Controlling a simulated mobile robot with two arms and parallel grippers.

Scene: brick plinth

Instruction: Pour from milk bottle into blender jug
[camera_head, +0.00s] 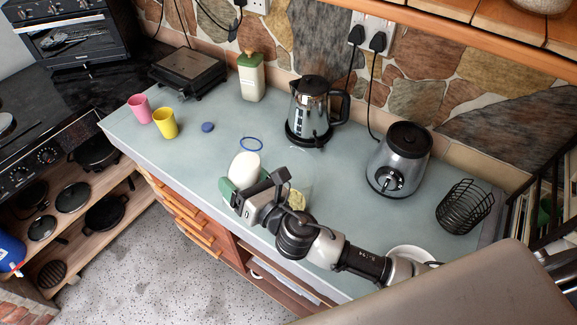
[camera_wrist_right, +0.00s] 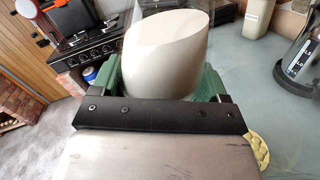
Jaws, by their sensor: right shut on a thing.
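My right gripper (camera_head: 242,194), with green fingers, is shut around a smooth white body, which I take to be the milk bottle (camera_head: 245,166). The bottle is over the front part of the counter. In the right wrist view the bottle (camera_wrist_right: 165,50) sits between the fingers of the right gripper (camera_wrist_right: 160,85); its opening is not visible and its exact tilt is hard to tell. A clear, hard-to-see vessel, possibly the blender jug, seems to stand just beyond the gripper, partly hidden. A silver blender base (camera_head: 386,179) with a black top stands at right. My left gripper is not in view.
A blue ring (camera_head: 251,144) and small blue cap (camera_head: 208,127) are behind the bottle. A yellow-green lump (camera_head: 297,199) shows beside my wrist. A kettle (camera_head: 310,111), labelled container (camera_head: 251,80), two cups (camera_head: 165,123) and wire basket (camera_head: 464,207) stand on the counter.

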